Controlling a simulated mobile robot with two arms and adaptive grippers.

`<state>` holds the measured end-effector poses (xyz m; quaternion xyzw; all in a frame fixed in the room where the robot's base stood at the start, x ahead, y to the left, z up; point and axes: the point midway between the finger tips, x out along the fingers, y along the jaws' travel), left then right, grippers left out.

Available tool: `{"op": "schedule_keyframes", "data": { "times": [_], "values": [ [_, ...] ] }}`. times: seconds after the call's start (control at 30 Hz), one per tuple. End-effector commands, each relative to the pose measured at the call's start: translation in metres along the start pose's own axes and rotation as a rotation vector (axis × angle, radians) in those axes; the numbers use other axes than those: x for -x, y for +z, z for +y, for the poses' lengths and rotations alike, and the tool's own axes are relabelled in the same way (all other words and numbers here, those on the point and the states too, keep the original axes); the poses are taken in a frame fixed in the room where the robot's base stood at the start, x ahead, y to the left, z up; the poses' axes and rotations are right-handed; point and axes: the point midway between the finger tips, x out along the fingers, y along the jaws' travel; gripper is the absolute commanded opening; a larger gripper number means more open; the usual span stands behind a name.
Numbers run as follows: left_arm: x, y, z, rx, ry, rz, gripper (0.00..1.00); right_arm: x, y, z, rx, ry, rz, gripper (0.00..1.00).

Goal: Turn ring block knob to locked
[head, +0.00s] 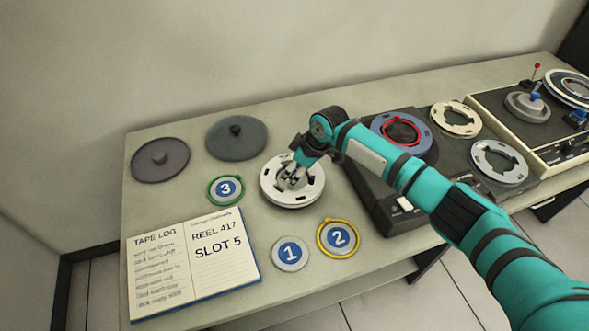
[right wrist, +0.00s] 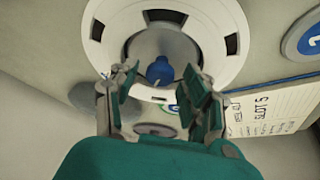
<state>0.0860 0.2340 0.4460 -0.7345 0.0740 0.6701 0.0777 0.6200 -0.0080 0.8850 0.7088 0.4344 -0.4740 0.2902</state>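A white slotted ring (head: 312,193) lies flat on the table around a grey hub. In the right wrist view the ring (right wrist: 222,22) and the grey hub show close up, with a blue knob (right wrist: 160,70) at the hub's centre. My right gripper (head: 291,181) reaches down over the hub and hides the knob in the head view. In the right wrist view its fingers (right wrist: 160,88) stand apart, one on each side of the knob, with gaps between. No locked marking can be read. My left gripper is not in view.
A tape log (head: 190,262) lies at front left, near discs 3 (head: 226,188), 1 (head: 290,252) and 2 (head: 339,237). Two dark reels (head: 236,137) lie behind. A dark tape machine (head: 385,205) stands close right; a second machine (head: 500,125) is farther right.

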Motion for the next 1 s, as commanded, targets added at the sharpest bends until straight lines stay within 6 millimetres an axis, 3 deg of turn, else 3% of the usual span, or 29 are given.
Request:
{"op": "schedule_keyframes", "data": {
  "times": [0.03, 0.33, 0.67, 1.0],
  "values": [
    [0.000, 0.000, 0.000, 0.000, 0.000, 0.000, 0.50, 0.000, 0.000, 0.000, 0.000, 0.000, 0.000, 0.39],
    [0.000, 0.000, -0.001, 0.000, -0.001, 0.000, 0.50, 0.000, 0.000, 0.000, -0.001, 0.000, 0.000, 0.00],
    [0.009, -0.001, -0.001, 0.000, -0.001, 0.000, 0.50, 0.003, -0.001, -0.001, -0.039, 0.016, 0.001, 0.00],
    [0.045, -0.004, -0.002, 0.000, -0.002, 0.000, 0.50, 0.006, -0.003, -0.004, -0.251, 0.100, 0.000, 0.00]
  ]
}}
